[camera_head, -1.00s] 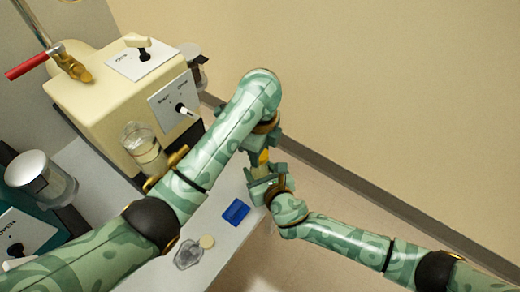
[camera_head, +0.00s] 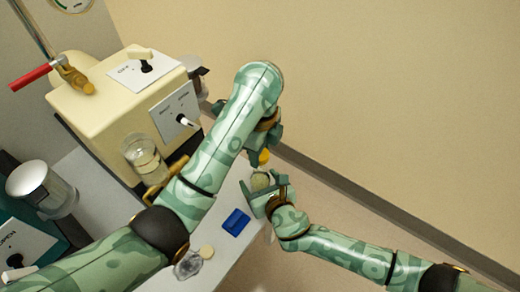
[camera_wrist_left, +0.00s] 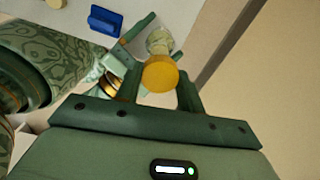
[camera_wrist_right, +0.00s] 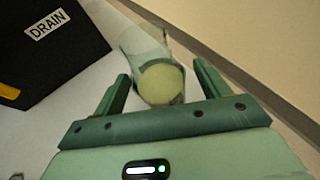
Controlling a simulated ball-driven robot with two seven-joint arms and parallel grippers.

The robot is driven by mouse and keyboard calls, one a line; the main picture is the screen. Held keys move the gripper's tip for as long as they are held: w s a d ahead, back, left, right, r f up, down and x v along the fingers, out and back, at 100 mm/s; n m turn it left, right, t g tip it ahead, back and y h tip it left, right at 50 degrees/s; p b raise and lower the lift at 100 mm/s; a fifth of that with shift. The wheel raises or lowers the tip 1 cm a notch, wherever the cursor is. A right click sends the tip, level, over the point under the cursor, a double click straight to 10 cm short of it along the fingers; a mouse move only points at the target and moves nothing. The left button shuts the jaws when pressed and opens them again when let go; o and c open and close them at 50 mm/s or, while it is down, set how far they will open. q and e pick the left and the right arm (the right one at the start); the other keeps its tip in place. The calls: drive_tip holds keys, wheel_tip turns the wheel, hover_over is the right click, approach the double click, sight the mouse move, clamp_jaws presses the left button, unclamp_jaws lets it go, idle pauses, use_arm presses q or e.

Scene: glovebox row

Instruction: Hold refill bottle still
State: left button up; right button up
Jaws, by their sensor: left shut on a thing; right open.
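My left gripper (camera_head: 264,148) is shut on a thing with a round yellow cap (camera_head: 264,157). In the left wrist view the yellow cap (camera_wrist_left: 160,73) sits between my left fingers. A clear bottle with pale yellow-green contents (camera_head: 260,181) is just below the cap in the head view. The bottle also shows beyond the cap in the left wrist view (camera_wrist_left: 160,41). I cannot tell whether cap and bottle are joined. My right gripper (camera_wrist_right: 163,88) is open, and the bottle (camera_wrist_right: 160,82) shows between its fingers, with gaps on both sides.
A blue tray (camera_head: 236,221), a pale disc (camera_head: 206,251) and a clear crumpled-looking item (camera_head: 187,264) lie on the white bench. A cream machine (camera_head: 110,85) with a jar (camera_head: 143,158) stands at left. A black DRAIN box (camera_wrist_right: 45,50) is left in the right wrist view.

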use_arm(q)
drive_tip(key=shift+t, duration=0.4)
drive_tip(key=r+p, duration=0.5)
drive_tip(key=r, duration=0.3)
drive_tip(key=shift+s+r, duration=0.15)
drive_tip(key=shift+s, duration=0.05)
drive_tip(key=shift+r, duration=0.2)
drive_tip(key=shift+f, duration=0.1)
use_arm(e)
drive_tip(key=v, duration=1.1)
drive_tip(key=shift+s, duration=0.2)
drive_tip(key=shift+d, duration=0.15)
